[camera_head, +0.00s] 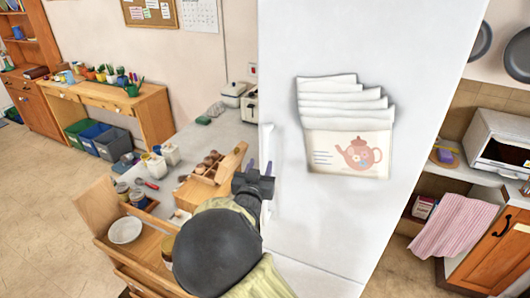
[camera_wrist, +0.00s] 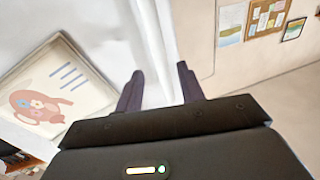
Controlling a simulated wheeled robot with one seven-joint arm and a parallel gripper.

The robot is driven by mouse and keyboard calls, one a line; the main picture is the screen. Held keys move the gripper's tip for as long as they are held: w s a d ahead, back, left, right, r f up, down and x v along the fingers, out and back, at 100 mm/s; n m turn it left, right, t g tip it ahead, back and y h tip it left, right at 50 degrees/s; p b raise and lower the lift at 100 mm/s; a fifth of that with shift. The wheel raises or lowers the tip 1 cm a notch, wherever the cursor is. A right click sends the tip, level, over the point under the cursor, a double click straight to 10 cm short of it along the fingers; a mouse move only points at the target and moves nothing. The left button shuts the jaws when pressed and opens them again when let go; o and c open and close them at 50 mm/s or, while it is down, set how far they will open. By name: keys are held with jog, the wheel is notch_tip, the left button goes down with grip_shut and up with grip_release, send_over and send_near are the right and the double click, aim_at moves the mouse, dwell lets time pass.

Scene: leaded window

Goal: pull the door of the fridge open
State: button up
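The white fridge (camera_head: 335,55) stands in the middle of the head view, with its door shut. Its pale vertical handle (camera_head: 267,143) runs along the left edge of the door. My gripper (camera_head: 260,166) is at the handle, beside the fridge's left edge. In the wrist view my gripper (camera_wrist: 160,70) has its two dark purple fingers apart, and a white upright strip, apparently the handle (camera_wrist: 151,42), runs down toward the gap between them. I cannot tell whether either finger touches it. My arm hides the lower left of the fridge.
Papers with a teapot picture (camera_head: 347,151) hang on the fridge door. A grey counter (camera_head: 225,137) with an open drawer and a bowl (camera_head: 125,230) lies left of the fridge. A white oven (camera_head: 497,141) and pink towel (camera_head: 454,226) are at the right. Floor is clear at far left.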

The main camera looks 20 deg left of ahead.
aim_at(264, 154)
jog(key=shift+w, duration=0.1)
jog(key=p+x, duration=0.3)
jog(key=x, duration=0.3)
jog(key=shift+w+r, duration=0.1)
jog(key=shift+w+a, duration=0.15)
jog(key=shift+w, duration=0.35)
grip_shut()
